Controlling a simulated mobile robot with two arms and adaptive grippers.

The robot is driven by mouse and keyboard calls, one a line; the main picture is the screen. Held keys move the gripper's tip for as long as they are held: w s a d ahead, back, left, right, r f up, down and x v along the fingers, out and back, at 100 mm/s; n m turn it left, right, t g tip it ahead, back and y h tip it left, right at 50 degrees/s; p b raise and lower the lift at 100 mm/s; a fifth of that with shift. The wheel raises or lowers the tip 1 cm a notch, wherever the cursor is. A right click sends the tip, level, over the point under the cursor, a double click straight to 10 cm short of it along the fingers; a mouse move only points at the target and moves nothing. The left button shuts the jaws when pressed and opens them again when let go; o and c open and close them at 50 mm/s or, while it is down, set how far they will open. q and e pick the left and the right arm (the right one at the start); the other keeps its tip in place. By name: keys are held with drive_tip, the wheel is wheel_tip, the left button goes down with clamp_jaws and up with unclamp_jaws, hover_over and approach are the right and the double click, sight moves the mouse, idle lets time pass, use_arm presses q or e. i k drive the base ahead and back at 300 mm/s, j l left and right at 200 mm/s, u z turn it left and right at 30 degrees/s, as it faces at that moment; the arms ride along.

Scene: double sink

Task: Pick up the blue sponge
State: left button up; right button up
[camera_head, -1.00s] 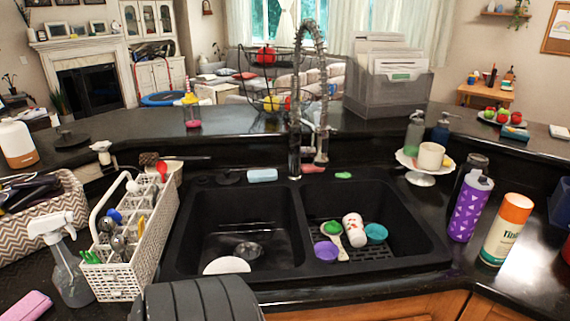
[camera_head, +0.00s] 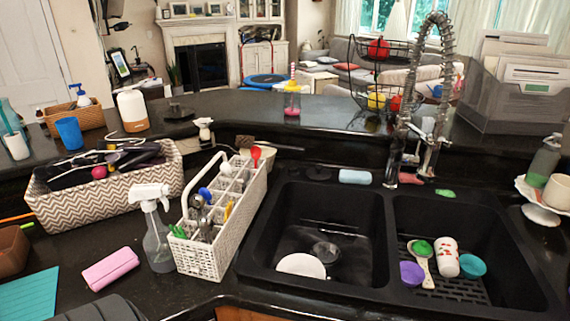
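A light blue sponge (camera_head: 355,176) lies flat on the black ledge behind the double sink, just left of the faucet (camera_head: 425,100). It is fully visible and nothing touches it. Neither of my grippers shows in the view. Only a dark rounded part, likely of my own arm, shows at the bottom left edge.
The black double sink (camera_head: 388,245) holds a white plate (camera_head: 301,265) on the left and several small items on the right. A white cutlery caddy (camera_head: 222,215), spray bottle (camera_head: 157,235) and pink case (camera_head: 110,269) stand left. A wire fruit basket (camera_head: 385,75) is behind.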

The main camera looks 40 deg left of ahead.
sight(346, 176)
drive_tip(key=l+u, duration=0.1)
drive_tip(key=u, duration=0.35)
drive_tip(key=i+l+u, duration=0.1)
drive_tip(key=u, duration=0.4)
